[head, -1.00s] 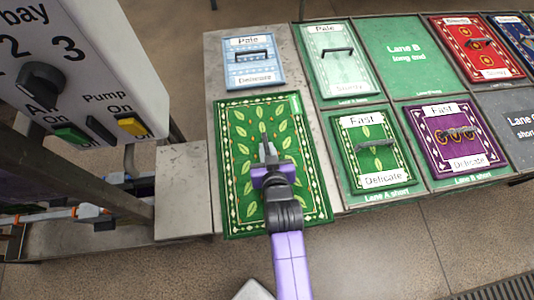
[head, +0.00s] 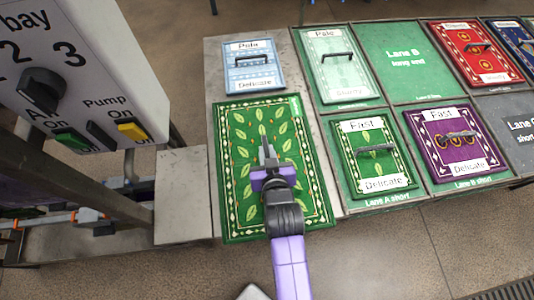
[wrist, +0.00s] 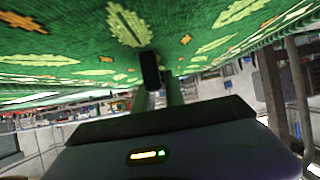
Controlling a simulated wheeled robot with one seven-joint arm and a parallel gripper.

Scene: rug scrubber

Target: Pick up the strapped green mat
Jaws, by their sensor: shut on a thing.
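The large green mat (head: 236,200), with yellow-green leaves, orange flecks and a pale patterned border, is at the left end of the bench in the head view. In the wrist view its leafy surface (wrist: 60,45) fills the top of the picture. My gripper (head: 266,150) is over the middle of this mat and shut on it, with the fingers (wrist: 160,80) right at its surface. The strap is mostly hidden by the fingers. I cannot tell whether the mat is clear of the bench.
A smaller green mat (head: 366,168) with a handle and "Fast" and "Delicate" labels lies to the right, beside a purple mat (head: 430,145). A pale blue mat (head: 265,78) and pale green mat (head: 310,70) lie behind. A control panel (head: 100,50) stands left. Lane B (head: 405,75) is bare.

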